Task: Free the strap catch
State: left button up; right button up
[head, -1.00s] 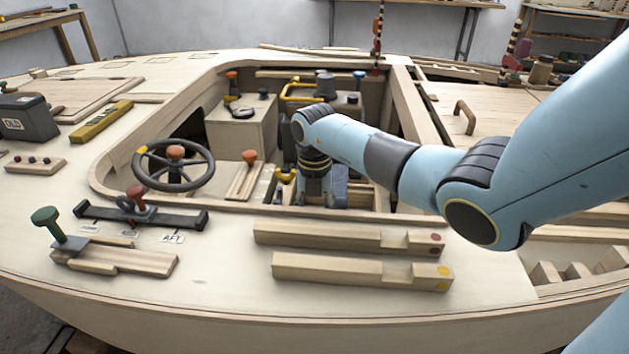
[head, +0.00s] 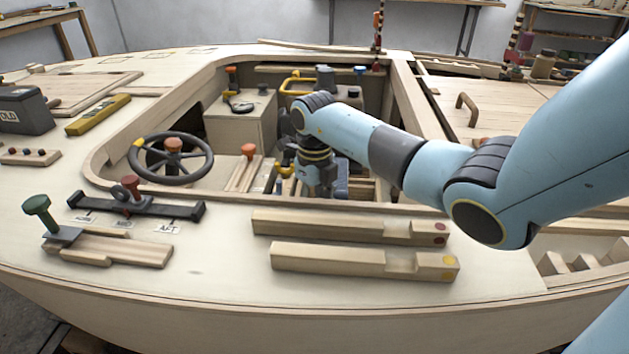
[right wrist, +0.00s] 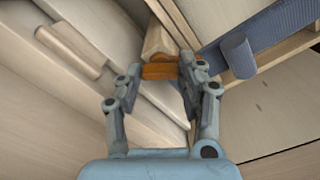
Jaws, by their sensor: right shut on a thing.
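My right gripper (right wrist: 165,74) is shut on a small orange piece (right wrist: 157,71), which looks like the strap catch, in the right wrist view. The orange piece lies crosswise between the fingertips, at the end of a pale wooden bar (right wrist: 157,42). My left gripper is not in view.
The well's coaming (head: 225,198) surrounds the right gripper. A steering wheel (head: 172,158) and a black slotted bar (head: 137,208) with a red knob stand to the left. Two notched wooden blocks (head: 330,224) lie in front. A wooden handle (right wrist: 70,48) shows in the wrist view.

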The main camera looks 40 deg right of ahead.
jog(key=n+b, duration=0.1)
jog(key=n, duration=0.3)
jog(key=shift+n+b, duration=0.65)
jog(key=shift+n, duration=0.85)
jog(key=o, duration=1.2)
jog(key=shift+c, duration=0.2)
notch_tip(320, 180, up, 12)
